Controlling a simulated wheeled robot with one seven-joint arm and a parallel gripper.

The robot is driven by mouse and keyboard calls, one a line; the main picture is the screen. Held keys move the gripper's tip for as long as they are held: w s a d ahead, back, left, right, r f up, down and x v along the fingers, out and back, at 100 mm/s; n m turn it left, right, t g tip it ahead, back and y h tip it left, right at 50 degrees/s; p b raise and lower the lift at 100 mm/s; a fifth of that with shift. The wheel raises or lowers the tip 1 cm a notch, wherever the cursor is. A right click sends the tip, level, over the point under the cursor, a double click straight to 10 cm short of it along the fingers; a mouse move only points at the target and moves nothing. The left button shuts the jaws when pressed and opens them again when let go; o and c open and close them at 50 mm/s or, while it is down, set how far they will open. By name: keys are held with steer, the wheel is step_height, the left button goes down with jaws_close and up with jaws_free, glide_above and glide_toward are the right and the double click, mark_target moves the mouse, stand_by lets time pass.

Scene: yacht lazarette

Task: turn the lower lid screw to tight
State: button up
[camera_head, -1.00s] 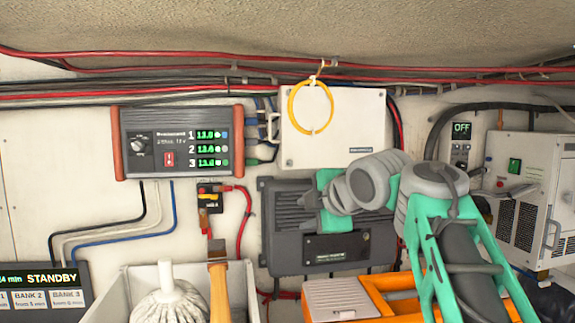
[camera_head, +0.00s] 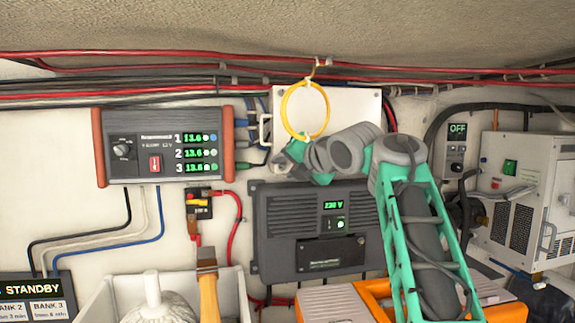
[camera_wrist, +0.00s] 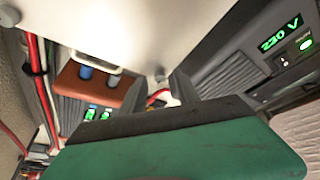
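The white box with its flat lid (camera_head: 345,105) hangs on the back wall under the cables. In the wrist view its lid (camera_wrist: 165,25) fills the top, with a small round screw (camera_wrist: 160,73) near its lower edge. My gripper (camera_head: 287,152) is at the box's lower left corner in the head view and hides that corner. In the wrist view my gripper (camera_wrist: 157,80) has its two dark fingers apart, with the screw between or just beyond the tips. I cannot tell whether they touch it, nor read the screw's angle.
A yellow ring (camera_head: 284,108) hangs in front of the box. A white handle (camera_head: 265,130) sits on its left side. The grey inverter (camera_head: 285,225) is just below, and the charger panel (camera_head: 165,145) is to the left. Red cables (camera_head: 180,58) run above.

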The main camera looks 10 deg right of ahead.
jaws_close()
stand_by(0.4)
